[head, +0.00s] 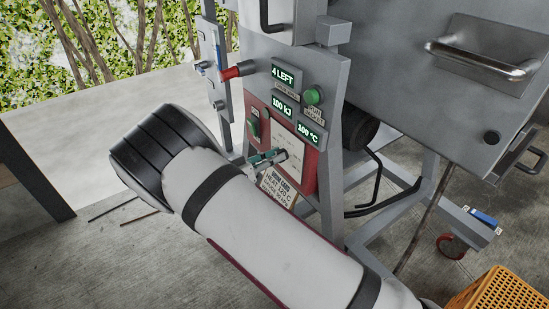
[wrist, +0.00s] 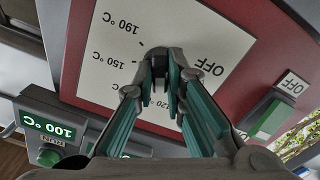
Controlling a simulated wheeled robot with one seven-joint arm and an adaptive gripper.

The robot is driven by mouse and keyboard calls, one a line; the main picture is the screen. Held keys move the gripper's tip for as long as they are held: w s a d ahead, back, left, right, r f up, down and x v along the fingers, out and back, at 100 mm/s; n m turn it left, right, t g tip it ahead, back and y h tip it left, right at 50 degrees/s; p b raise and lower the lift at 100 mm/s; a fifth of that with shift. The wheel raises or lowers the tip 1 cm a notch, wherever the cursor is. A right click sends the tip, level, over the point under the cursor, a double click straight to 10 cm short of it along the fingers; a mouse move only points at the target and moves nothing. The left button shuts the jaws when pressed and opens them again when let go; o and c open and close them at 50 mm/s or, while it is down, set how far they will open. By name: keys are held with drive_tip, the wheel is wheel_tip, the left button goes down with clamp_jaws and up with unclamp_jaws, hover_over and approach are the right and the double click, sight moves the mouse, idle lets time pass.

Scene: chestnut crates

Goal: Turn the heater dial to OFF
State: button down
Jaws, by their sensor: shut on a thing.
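The heater dial's white scale plate shows in the head view (head: 297,160) and close up in the wrist view (wrist: 105,72). In the wrist view it is upside down and marked OFF, 190 °C, 150 °C and a partly covered 120. The small dark dial knob (wrist: 158,51) is at the plate's middle. My gripper (wrist: 160,78) is shut on the knob, its teal-lined fingers meeting there. In the head view my gripper (head: 268,158) reaches the plate from the left. The fingers cover much of the knob, and I cannot tell where its pointer sits.
A green switch (wrist: 264,120) with an OFF label sits beside the plate on the red panel (wrist: 252,77). A 100 °C display (wrist: 47,124) is nearby. A green button (head: 312,95) and a red handle (head: 237,71) are above. The grey frame legs (head: 334,190) stand close right.

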drive_tip(key=shift+w+d+n+p, duration=0.1)
drive_tip(key=shift+n+p, duration=0.85)
drive_tip(key=shift+n, duration=3.35)
drive_tip(key=shift+w+d+n+p, duration=0.1)
drive_tip(key=shift+n+p, duration=0.8)
drive_tip(key=shift+n, duration=3.4)
drive_tip(key=c, duration=1.6)
unclamp_jaws()
drive_tip(key=shift+f, duration=0.1)
drive_tip(key=shift+c, duration=0.2)
drive_tip(key=shift+s, duration=0.1)
drive_tip(key=v, duration=1.2)
drive_tip(key=shift+a, duration=0.1)
